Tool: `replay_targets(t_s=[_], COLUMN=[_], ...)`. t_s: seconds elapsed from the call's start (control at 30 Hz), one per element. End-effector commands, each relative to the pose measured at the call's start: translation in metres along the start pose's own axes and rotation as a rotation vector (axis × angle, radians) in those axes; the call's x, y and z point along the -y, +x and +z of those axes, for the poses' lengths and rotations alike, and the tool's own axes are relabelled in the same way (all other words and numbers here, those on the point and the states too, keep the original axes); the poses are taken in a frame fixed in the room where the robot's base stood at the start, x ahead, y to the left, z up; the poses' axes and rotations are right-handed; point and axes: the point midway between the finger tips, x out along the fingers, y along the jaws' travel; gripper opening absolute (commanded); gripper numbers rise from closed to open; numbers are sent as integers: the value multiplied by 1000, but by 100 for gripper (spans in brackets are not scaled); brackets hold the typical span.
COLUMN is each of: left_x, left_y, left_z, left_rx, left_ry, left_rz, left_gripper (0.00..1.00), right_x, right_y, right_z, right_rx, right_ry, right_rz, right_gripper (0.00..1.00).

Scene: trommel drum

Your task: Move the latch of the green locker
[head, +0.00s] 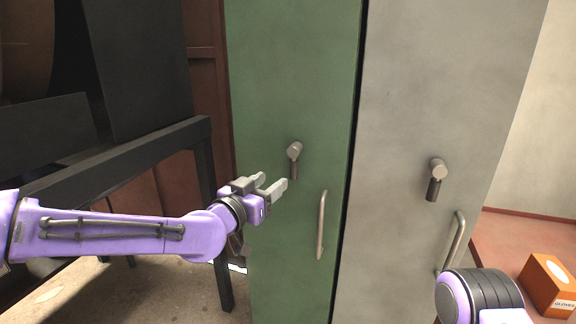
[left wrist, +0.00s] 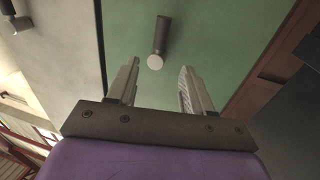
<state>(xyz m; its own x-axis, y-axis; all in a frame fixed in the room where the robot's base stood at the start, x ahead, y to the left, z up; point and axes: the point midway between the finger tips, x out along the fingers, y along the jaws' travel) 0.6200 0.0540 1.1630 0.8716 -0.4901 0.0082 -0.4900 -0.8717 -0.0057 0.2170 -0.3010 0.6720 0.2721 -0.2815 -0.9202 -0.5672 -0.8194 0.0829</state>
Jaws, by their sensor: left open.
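The green locker (head: 290,85) stands upright with its door facing me; its green door (left wrist: 215,35) fills much of the left wrist view. Its latch (head: 294,158) is a grey knob with a short lever hanging down. The latch (left wrist: 158,45) also shows in the left wrist view, beyond and between the fingertips, apart from them. A vertical bar handle (head: 321,225) sits lower right of the latch. My left gripper (head: 275,186) is open and empty, just below and left of the latch. My right gripper is not in view; only part of my right arm shows at bottom right.
A grey locker (head: 420,90) with its own latch (head: 436,178) and handle (head: 455,240) adjoins on the right. A dark metal frame (head: 130,165) stands left of the green locker. An orange glove box (head: 549,285) lies on a reddish surface at far right.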

Motion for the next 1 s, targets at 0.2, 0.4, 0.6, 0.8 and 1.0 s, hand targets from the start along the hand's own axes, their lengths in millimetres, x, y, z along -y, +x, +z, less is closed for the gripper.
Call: replay_targets(t_s=[0.2,0.4,0.6,0.8,1.0], left_x=[0,0,0,0,0], left_y=[50,83,92,92,92], left_z=[0,2,4,4,4], left_rx=[6,6,6,6,6], left_ry=[-4,-6,-6,-6,-6], left_rz=[-1,-1,-1,-1,-1], left_gripper=[51,51,51,41,0], right_x=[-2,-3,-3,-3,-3], right_y=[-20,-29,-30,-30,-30], right_z=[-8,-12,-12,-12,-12], right_rx=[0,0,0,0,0], right_ry=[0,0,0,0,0], right_rz=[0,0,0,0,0], right_gripper=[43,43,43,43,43])
